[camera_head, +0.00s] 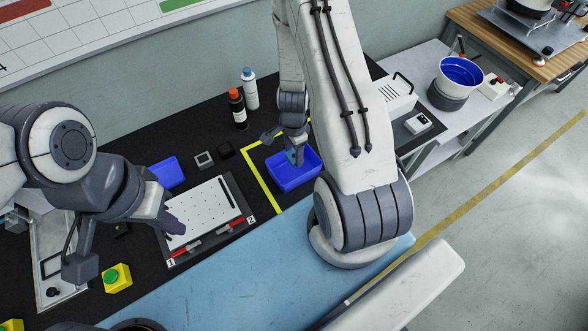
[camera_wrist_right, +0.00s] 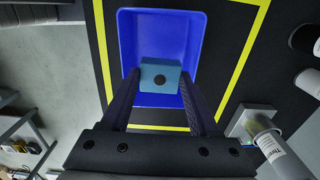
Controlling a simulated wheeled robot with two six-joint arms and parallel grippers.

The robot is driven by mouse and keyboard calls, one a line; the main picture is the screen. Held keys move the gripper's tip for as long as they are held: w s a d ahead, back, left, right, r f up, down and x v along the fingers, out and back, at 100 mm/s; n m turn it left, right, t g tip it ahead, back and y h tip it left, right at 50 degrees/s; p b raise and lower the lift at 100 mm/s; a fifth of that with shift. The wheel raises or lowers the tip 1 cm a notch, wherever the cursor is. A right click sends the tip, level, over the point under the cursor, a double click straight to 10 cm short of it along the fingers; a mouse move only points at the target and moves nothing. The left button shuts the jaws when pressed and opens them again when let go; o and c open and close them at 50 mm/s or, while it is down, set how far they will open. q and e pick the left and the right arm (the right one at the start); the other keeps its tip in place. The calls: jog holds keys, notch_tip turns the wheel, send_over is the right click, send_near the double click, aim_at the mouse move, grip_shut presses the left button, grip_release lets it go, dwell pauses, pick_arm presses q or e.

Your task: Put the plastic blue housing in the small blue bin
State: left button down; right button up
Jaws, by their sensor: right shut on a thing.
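My right gripper (camera_head: 291,148) is shut on the blue housing, a teal-blue block with a dark round hole (camera_wrist_right: 160,80) on its face. In the right wrist view the fingers (camera_wrist_right: 160,88) sit on both sides of the block. The block is over the inside of a blue bin (camera_wrist_right: 190,30) framed by yellow tape; I cannot tell how far above its floor. In the head view this bin (camera_head: 311,175) is below the right gripper. My left gripper (camera_head: 173,224) is over the left part of a white perforated board; its opening cannot be made out.
Another blue bin (camera_head: 167,172) stands left, partly behind my left arm. The white board (camera_head: 205,208) has red-handled tools along its front. Two bottles (camera_head: 237,108) stand behind the taped area. Small dark blocks (camera_head: 204,159) lie between the bins. A yellow-green button box (camera_head: 117,277) is front left.

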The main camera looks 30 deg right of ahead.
aim_at(294, 172)
jog(key=shift+f+b, duration=3.1)
jog(key=shift+f, duration=0.65)
jog(key=o, duration=1.1)
jog(key=shift+r, duration=0.1)
